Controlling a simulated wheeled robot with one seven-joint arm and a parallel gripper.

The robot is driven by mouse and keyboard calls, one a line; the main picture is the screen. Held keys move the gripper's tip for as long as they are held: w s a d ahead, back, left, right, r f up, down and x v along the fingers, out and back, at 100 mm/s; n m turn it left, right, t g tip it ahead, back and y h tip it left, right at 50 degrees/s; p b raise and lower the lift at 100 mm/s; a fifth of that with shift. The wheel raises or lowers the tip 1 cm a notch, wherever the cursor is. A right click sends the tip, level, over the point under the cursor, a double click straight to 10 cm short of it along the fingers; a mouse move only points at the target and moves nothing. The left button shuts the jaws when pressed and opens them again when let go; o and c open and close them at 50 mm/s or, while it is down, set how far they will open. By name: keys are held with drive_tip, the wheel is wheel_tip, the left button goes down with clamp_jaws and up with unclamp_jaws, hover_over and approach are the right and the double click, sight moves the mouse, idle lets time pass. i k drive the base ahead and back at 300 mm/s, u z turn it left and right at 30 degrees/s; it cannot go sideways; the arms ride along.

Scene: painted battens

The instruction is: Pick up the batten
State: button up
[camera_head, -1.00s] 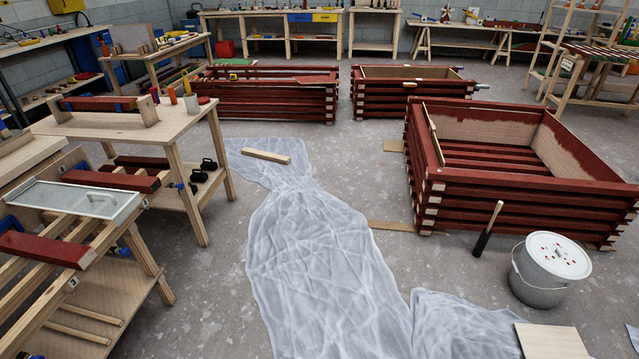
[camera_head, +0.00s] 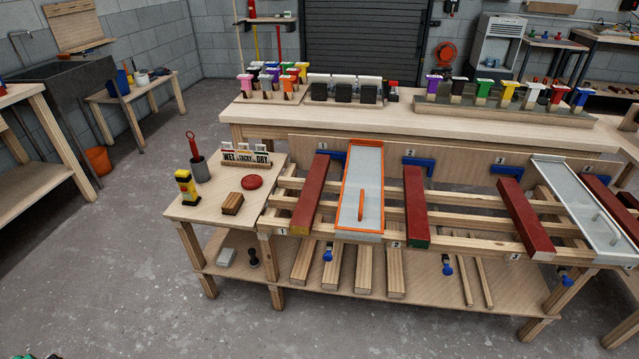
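Several red-painted battens lie across the slatted rack of a wooden bench. One batten (camera_head: 312,195) is at the slot marked 1, with a yellowish near end. A second batten (camera_head: 415,205) is at slot 2, with a green near end. A third batten (camera_head: 525,218) is at slot 3, and another (camera_head: 610,205) is cut by the right edge. Several bare wood battens (camera_head: 364,270) lie on the shelf below. I cannot tell which batten is meant. My gripper is not in view.
An orange-framed panel with a handle (camera_head: 362,190) lies between the first two battens; a white-framed one (camera_head: 590,210) lies farther right. A side table (camera_head: 222,210) holds a WET/TACKY/DRY sign (camera_head: 246,158).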

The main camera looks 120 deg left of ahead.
sight(302, 222)
drive_tip(key=u, duration=1.25)
drive_tip(key=i, duration=0.1)
drive_tip(key=u, duration=2.35)
drive_tip(key=k, duration=0.6)
drive_tip(key=u, duration=0.2)
drive_tip(key=i, duration=0.6)
drive_tip(key=z, duration=0.1)
